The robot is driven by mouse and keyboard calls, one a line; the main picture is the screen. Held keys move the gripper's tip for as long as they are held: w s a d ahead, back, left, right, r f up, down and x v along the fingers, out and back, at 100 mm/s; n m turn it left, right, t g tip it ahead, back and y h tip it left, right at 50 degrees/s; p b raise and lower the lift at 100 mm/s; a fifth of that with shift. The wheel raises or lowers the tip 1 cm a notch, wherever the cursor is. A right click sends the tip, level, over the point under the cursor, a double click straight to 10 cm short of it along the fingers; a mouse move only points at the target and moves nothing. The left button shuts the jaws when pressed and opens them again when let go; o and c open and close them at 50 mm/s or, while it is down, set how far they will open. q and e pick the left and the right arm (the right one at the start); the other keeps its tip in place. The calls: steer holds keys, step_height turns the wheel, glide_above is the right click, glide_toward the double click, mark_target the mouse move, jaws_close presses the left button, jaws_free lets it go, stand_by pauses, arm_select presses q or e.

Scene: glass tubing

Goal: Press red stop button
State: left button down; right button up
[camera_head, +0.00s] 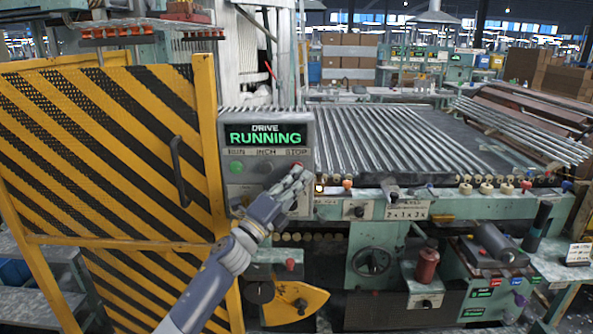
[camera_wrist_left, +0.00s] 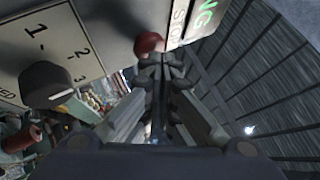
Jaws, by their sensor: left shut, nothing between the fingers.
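The red stop button (camera_wrist_left: 149,43) sticks out of the pale control panel in the left wrist view, beside a label reading STOP. In the head view the fingertips largely hide it below the word STOP on the panel (camera_head: 268,140). The panel's display (camera_head: 267,135) reads DRIVE RUNNING in green. My left gripper (camera_head: 302,173) is shut and empty, its tips right at the red button. In the left wrist view the fingertips (camera_wrist_left: 160,62) lie just beside the button's edge; I cannot tell whether they touch it. My right gripper is not in view.
A green button (camera_head: 236,167) sits at the panel's left, under RUN. A yellow-and-black striped guard door (camera_head: 110,150) with a dark handle stands left of the panel. Glass tubes (camera_head: 380,135) lie on the bed at right. A dark rotary knob (camera_wrist_left: 45,84) protrudes near the gripper.

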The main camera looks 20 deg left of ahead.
arm_select(q)
steer(key=shift+w+a, duration=0.1)
steer(key=shift+w, duration=0.15)
steer(key=shift+s, duration=0.15)
stand_by(0.4)
steer(key=shift+s+d+p, duration=0.25)
steer(key=shift+s+p, duration=0.05)
steer(key=shift+s, duration=0.45)
steer(key=shift+s+d+p, duration=0.25)
steer(key=shift+s+p, duration=0.05)
steer(key=shift+s, duration=0.5)
steer(key=shift+s+d+p, duration=0.2)
steer(key=shift+s+p, duration=0.05)
steer(key=shift+s, duration=0.55)
steer(key=shift+s+d+p, duration=0.25)
steer(key=shift+s+p, duration=0.05)
steer(key=shift+s, duration=0.5)
